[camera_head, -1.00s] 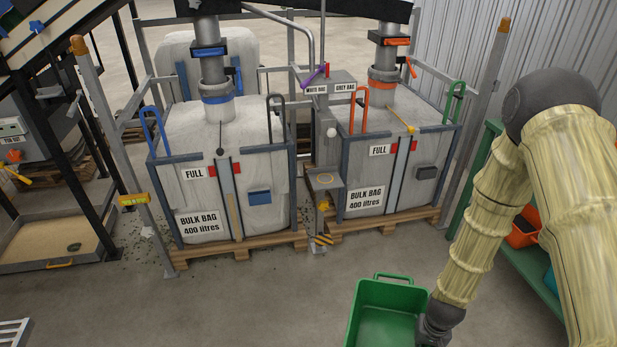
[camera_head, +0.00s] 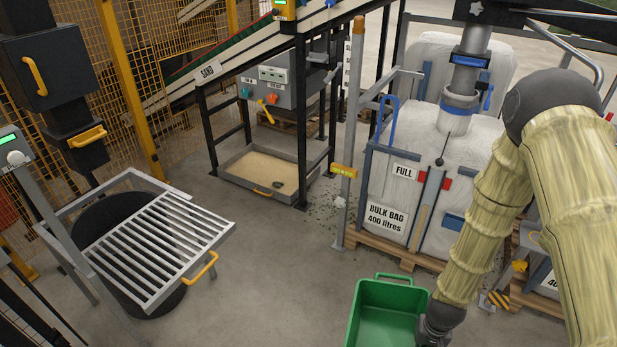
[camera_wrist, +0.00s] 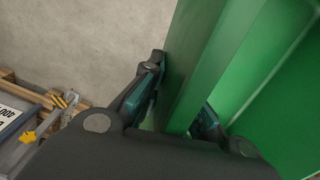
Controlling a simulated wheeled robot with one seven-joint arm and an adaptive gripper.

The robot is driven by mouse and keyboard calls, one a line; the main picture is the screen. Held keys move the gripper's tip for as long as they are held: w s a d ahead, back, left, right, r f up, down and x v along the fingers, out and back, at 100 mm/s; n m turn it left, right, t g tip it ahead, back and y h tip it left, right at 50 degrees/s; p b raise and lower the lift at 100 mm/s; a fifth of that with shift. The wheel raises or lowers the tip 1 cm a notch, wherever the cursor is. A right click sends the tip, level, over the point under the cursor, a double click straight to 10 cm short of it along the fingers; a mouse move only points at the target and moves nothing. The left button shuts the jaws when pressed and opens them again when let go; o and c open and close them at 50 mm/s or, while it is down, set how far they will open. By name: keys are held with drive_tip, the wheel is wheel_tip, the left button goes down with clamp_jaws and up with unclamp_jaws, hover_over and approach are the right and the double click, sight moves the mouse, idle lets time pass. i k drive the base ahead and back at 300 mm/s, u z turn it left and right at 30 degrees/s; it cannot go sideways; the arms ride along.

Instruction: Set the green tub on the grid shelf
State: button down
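The green tub (camera_head: 388,309) hangs in front of me at the bottom of the head view, upright, its inside empty where I can see it. Its lower part is cut off by the frame. My gripper (camera_head: 432,325) is at the tub's right side. In the wrist view my gripper (camera_wrist: 178,105) has one finger on each side of the tub's green wall (camera_wrist: 205,60), shut on it. The grid shelf (camera_head: 160,243), a slatted grey metal grate with a yellow handle, stands at the left over a dark round drum. Its top looks bare.
A framed bulk bag (camera_head: 433,170) on a pallet stands behind the tub. A shallow sand tray (camera_head: 262,172) lies under the conveyor stand. A grey post (camera_head: 349,150) rises between them. Open concrete floor (camera_head: 290,270) lies between tub and grid.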

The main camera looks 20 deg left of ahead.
sight(158, 238)
drive_tip(key=u, duration=1.4)
